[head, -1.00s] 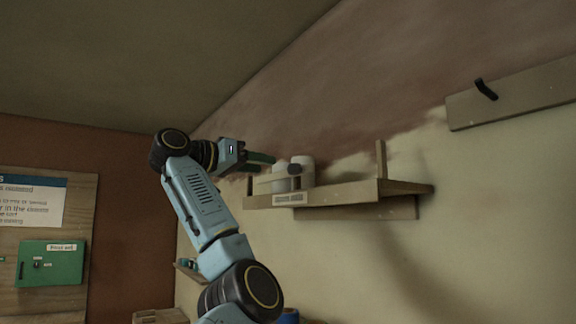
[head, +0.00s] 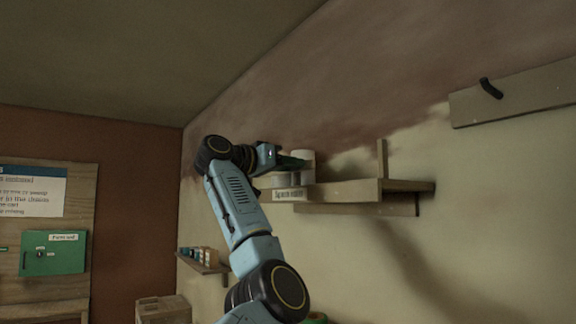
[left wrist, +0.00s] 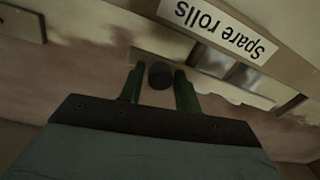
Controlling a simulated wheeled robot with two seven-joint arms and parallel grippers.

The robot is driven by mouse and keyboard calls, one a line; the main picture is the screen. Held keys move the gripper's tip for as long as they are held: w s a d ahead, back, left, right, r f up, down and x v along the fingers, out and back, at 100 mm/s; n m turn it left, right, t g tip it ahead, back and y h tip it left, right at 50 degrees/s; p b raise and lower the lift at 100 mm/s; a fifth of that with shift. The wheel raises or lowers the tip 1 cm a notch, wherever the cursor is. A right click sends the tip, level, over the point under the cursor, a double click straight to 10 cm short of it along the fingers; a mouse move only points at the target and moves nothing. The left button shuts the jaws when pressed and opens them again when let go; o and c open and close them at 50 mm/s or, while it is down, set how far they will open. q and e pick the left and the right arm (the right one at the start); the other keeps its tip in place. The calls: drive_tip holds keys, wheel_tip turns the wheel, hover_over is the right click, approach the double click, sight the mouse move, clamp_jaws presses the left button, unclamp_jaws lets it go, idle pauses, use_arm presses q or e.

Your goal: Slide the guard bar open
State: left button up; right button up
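A wooden shelf (head: 345,192) on the wall carries pale rolls (head: 307,158) at its left end, above a "Spare rolls" label (head: 288,194). A small part of the guard bar (head: 262,182) seems to show at the shelf's left end; the rest is hidden or hard to make out. My left gripper (head: 300,163) is at the rolls end of the shelf, its green fingers pointing right. In the left wrist view, a dark round knob (left wrist: 160,75) lies between the open fingers (left wrist: 159,88); I cannot tell whether they touch it. My right gripper is not in view.
A board with a black hook (head: 490,88) is on the wall at upper right. A small shelf with little containers (head: 203,258) is low behind my left arm. A green box (head: 53,254) and a notice hang at left. The wall right of the shelf is clear.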

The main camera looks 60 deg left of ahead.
use_arm(q)
clamp_jaws()
drive_tip(key=a+p, duration=0.4)
drive_tip(key=a, duration=0.5)
drive_tip(key=shift+r, duration=0.15)
drive_tip(key=shift+s, duration=0.15)
drive_tip(key=shift+c, duration=0.2)
unclamp_jaws()
drive_tip(key=o, duration=0.5)
drive_tip(key=shift+a, duration=0.25)
drive_tip(key=shift+c, duration=0.2)
drive_tip(key=shift+d, duration=0.1)
